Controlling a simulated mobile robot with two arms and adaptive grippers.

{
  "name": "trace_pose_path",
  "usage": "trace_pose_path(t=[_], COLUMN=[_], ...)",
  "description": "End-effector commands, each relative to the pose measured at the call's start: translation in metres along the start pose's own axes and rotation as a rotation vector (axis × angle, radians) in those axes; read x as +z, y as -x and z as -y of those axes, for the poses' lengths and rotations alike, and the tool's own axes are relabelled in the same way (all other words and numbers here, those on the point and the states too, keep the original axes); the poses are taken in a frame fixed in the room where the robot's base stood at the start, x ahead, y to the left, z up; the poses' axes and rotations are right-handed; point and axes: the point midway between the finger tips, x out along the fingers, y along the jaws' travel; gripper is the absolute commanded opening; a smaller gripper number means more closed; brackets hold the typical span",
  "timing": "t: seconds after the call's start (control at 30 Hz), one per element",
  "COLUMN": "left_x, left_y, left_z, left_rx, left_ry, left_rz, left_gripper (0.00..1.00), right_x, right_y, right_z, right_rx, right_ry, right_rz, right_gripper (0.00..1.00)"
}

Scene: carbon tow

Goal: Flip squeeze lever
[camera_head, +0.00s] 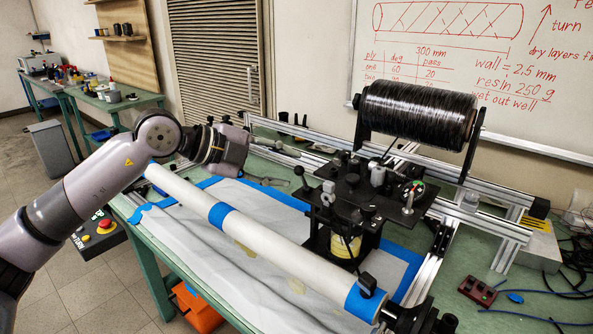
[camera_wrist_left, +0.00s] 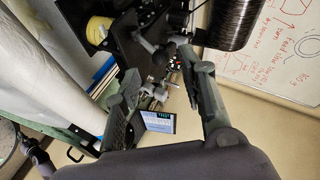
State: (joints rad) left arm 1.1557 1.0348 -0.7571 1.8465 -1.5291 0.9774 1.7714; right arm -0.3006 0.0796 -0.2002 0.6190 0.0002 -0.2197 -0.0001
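My left gripper (camera_head: 300,168) reaches in from the left above the white tube, its fingers pointing at the black carriage plate (camera_head: 352,205). It is open and looks empty; in the left wrist view (camera_wrist_left: 158,64) its two fingers stand well apart. The carriage carries several small levers and knobs, among them a grey lever (camera_head: 328,193) at its near left edge. A grey rounded lever part (camera_wrist_left: 147,43) shows between the fingertips in the left wrist view. I cannot tell for sure which part is the squeeze lever, or whether a finger touches it. My right gripper is out of view.
A black tow spool (camera_head: 416,115) stands on uprights behind the carriage. The long white tube (camera_head: 265,232) with blue bands lies in front. Aluminium rails (camera_head: 440,240) run alongside. A yellow roll (camera_head: 345,246) sits under the plate. Cables (camera_head: 560,293) lie at the right.

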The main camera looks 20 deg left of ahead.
Motion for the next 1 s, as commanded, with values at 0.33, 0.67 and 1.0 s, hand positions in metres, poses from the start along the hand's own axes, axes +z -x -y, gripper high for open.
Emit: trace_pose_path(t=[0.33,0.67,1.0], left_x=[0.001,0.000,0.000], left_y=[0.062,0.070,0.070], left_z=[0.000,0.000,0.000], left_rx=[0.000,0.001,0.000], left_ry=[0.000,-0.001,-0.001], left_rz=[0.002,-0.001,0.000], left_gripper=[0.38,0.38,0.38], right_x=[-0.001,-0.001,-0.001], right_y=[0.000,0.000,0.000], right_z=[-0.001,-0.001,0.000], right_rx=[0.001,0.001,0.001], right_ry=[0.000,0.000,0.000], right_rz=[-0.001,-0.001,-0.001], right_gripper=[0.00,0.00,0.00])
